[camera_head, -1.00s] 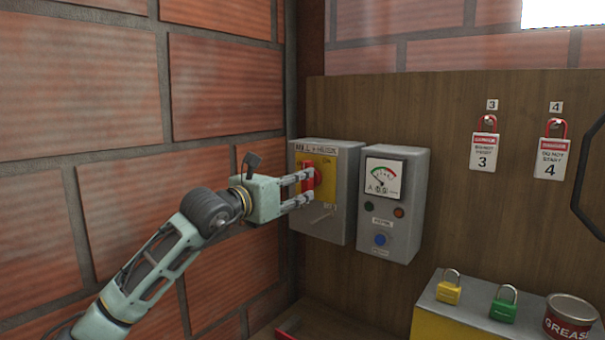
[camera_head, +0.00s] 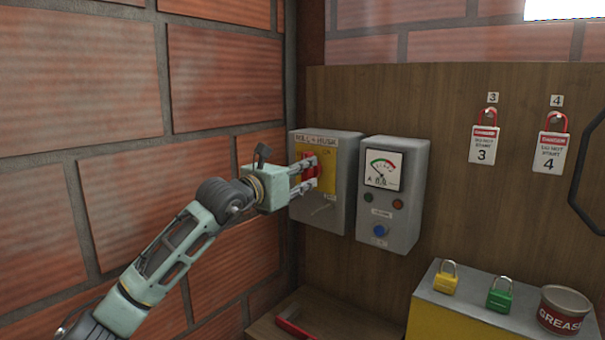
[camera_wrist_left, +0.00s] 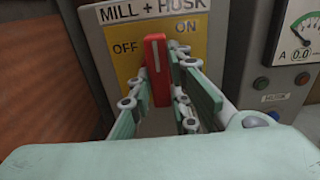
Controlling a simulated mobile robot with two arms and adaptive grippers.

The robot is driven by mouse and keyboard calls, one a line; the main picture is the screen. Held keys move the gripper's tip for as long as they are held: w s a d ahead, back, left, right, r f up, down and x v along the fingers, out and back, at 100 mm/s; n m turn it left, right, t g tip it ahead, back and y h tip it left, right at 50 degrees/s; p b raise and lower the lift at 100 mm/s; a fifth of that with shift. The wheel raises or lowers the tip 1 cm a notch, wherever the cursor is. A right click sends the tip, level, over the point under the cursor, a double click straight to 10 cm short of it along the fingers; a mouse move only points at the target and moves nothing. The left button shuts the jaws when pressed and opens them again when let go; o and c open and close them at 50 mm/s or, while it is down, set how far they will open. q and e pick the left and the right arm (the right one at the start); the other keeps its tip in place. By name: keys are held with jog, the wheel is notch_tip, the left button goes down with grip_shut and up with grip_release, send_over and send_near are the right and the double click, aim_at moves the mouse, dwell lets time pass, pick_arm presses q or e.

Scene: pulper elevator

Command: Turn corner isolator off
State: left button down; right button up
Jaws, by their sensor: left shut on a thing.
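The corner isolator (camera_head: 323,204) is a grey wall box labelled MILL + HUSK, with a yellow plate and a red handle (camera_head: 311,157). In the left wrist view the red handle (camera_wrist_left: 157,70) stands nearly upright between the words OFF and ON. My left gripper (camera_head: 309,174) is shut on this handle, with one finger on each side of it. The fingers hide part of the handle in the head view. In the left wrist view my left gripper (camera_wrist_left: 163,100) covers the lower part of the plate. My right gripper is not in view.
A grey meter box (camera_head: 404,170) hangs close to the right, its display reading 0.0. A brick wall (camera_head: 90,200) runs close along the left. Yellow (camera_head: 445,283) and green (camera_head: 499,299) padlocks and a grease tin (camera_head: 563,312) stand at lower right. Red-tagged locks (camera_head: 484,144) hang above.

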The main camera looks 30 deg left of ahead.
pick_arm(q)
jog(key=shift+f+n+b, duration=0.1)
jog(key=shift+n+b, duration=0.5)
jog(key=shift+b, duration=0.3)
jog(key=shift+n+b, duration=1.05)
jog(key=shift+n, duration=0.15)
jog(key=n+b, duration=0.1)
jog(key=n, duration=0.2)
jog(key=shift+n, duration=0.3)
jog(key=n+b, duration=0.1)
jog(key=n, duration=0.1)
jog(key=shift+n, duration=0.3)
jog(key=n, duration=0.2)
jog(key=shift+r+n, duration=0.2)
jog(key=shift+n, duration=0.2)
jog(key=n+p, duration=0.1)
jog(key=n, duration=0.4)
jog(key=shift+n, duration=0.3)
jog(key=c, duration=1.6)
grip_release()
jog(key=shift+c, duration=0.2)
